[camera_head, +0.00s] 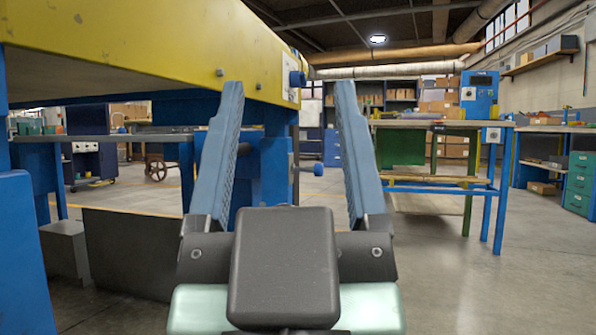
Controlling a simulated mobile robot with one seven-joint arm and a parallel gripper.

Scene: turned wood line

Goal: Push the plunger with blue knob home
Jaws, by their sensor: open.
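My gripper (289,92) is open, with its two blue-grey fingers standing upright and apart and nothing held between them. A round blue knob (318,170) on a short thin rod sticks out to the right near the blue support under the yellow machine. It shows between my fingers, nearer the right one, and beyond them. A second, darker blue knob (297,78) sits higher, at a pale plate on the end of the yellow beam, also between the fingers. I cannot tell how far either one stands out. I see no contact with my fingers.
The yellow beam (150,40) overhangs the left side on blue legs (22,250). A workbench with a blue frame (440,185) stands at the right. Grey floor (440,290) lies clear at the front right. Shelves with boxes line the back.

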